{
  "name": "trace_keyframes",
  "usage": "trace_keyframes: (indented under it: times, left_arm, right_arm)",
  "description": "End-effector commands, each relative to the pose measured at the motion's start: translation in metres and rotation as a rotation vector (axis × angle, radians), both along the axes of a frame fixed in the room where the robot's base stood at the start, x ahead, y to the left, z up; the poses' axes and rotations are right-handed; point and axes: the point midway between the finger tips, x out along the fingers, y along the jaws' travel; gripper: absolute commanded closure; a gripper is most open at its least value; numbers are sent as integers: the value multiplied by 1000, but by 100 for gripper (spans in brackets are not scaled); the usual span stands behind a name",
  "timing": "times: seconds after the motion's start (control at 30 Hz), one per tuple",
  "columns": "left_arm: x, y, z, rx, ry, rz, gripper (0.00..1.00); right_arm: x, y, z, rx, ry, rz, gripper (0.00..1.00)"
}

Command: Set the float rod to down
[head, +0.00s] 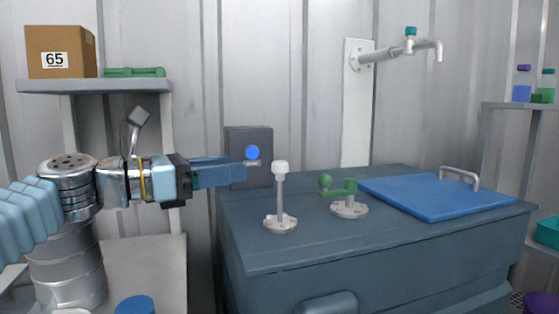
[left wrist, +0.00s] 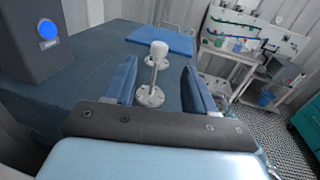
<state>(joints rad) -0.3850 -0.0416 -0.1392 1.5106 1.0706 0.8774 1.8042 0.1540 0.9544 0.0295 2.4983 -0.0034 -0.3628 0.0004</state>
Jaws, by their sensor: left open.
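The float rod (head: 280,192) is a grey rod with a white knob on a round flanged base. It stands upright on the dark blue tank top (head: 320,238). My left gripper (head: 243,171) points right toward the rod's upper part, with its blue fingers just left of it in the head view. In the left wrist view the rod (left wrist: 154,72) shows between the two spread fingers, apparently ahead of them. The gripper is open and empty. My right gripper is not in view.
A green-handled valve (head: 348,188) on a round base stands right of the rod. Behind it lies a blue hatch lid (head: 430,197) with a metal handle. A grey box (head: 240,140) with a blue button stands behind my left fingers. A wall pipe (head: 385,54) hangs above.

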Motion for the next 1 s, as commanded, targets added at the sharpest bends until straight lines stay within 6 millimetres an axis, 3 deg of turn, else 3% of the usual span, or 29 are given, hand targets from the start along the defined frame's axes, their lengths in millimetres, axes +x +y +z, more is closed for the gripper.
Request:
trace_keyframes:
  times: [0.2,0.4,0.6,0.87,1.0]
  left_arm:
    - [25,-47,0,1,2,-4,45]
    - [44,-79,0,2,0,-2,45]
    - [52,-93,0,2,-1,-1,45]
    - [53,-95,0,1,0,0,45]
    - [53,-94,0,1,0,0,61]
  right_arm:
    - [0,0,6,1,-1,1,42]
    - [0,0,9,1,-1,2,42]
    - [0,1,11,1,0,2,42]
    - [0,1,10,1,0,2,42]
    - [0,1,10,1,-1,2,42]
